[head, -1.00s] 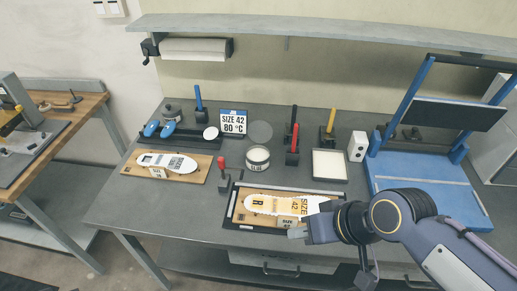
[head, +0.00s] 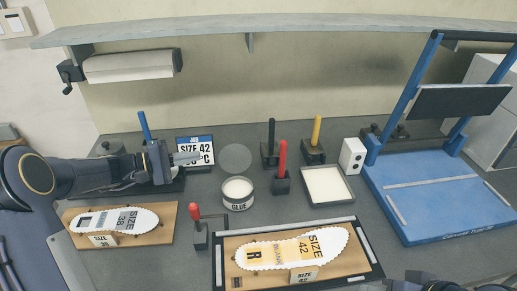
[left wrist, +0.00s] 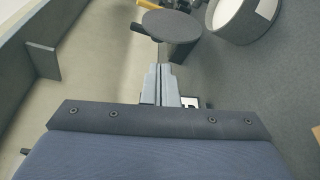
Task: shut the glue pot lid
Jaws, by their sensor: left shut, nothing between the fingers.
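The white glue pot (head: 237,194), labelled GLUE, stands on the bench with its pale top uncovered. Its lid (head: 235,158), a round dark grey disc, stands raised behind the pot. In the left wrist view the lid (left wrist: 172,26) lies just beyond my fingertips, and the pot (left wrist: 241,20) is to its right, cut by the frame edge. My left gripper (head: 188,158) is shut and empty, left of the lid, in front of the size sign, with a gap to the lid. Of my right arm only a part shows at the bottom right edge; its jaws cannot be made out.
The SIZE 42 sign (head: 196,145) stands behind my left gripper. A red-handled post (head: 196,226) is left of the pot, another (head: 282,170) to its right. An insole board (head: 366,258) lies in front, a white tray (head: 327,184) at right.

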